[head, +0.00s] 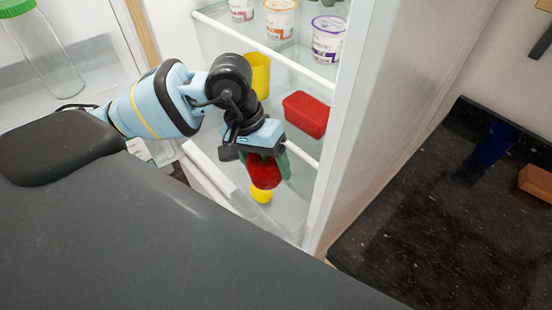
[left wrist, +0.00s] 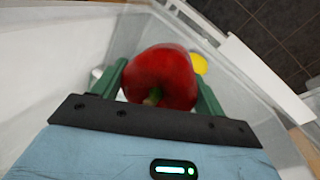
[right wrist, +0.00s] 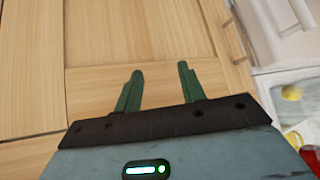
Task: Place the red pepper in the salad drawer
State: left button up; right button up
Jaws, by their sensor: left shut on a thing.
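The red pepper (head: 264,173) is between the fingers of my left gripper (head: 268,162), which points down inside the open fridge. In the left wrist view the pepper (left wrist: 160,78) sits between the green fingers with its stem toward the camera. The clear salad drawer (head: 228,188) is low in the fridge, below my left gripper. Its see-through wall (left wrist: 232,72) surrounds the pepper in the left wrist view. A yellow item (head: 261,194) lies below the pepper; it also shows in the left wrist view (left wrist: 199,63). My right gripper (right wrist: 160,75) is open and empty, facing wooden panels.
A red container (head: 306,114) and a yellow cup (head: 257,75) stand on the shelf above the drawer. Several tubs (head: 327,38) stand higher up. The fridge side wall (head: 362,125) is close on the right. A dark counter (head: 440,220) lies beyond it.

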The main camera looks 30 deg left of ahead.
pick_arm(q)
jog(key=w+a+f+n+t+y+b, duration=0.1)
jog(key=w+a+f+n+t+b, duration=0.2)
jog(key=a+n, duration=0.5)
jog(key=n+y+b, duration=0.1)
jog(key=n+y, duration=0.3)
jog(key=n, duration=1.2)
send_over(239, 176)
notch_tip(239, 176, down, 3)
jog(key=shift+f, duration=5)
pick_arm(e)
jog(key=s+f+g, duration=0.1)
jog(key=s+f, duration=0.2)
jog(key=f, duration=0.2)
jog(key=shift+s+a+f, duration=0.2)
jog(key=shift+s+f, duration=0.15)
jog(key=shift+s, duration=0.05)
pick_arm(q)
jog(key=shift+s+f+b, duration=0.1)
jog(key=shift+f+b, duration=0.25)
jog(key=shift+f, duration=0.05)
pick_arm(e)
jog(key=shift+f, duration=0.25)
pick_arm(q)
jog(key=shift+f, duration=0.25)
pick_arm(e)
jog(key=shift+s+f, duration=0.1)
jog(key=shift+f, duration=0.1)
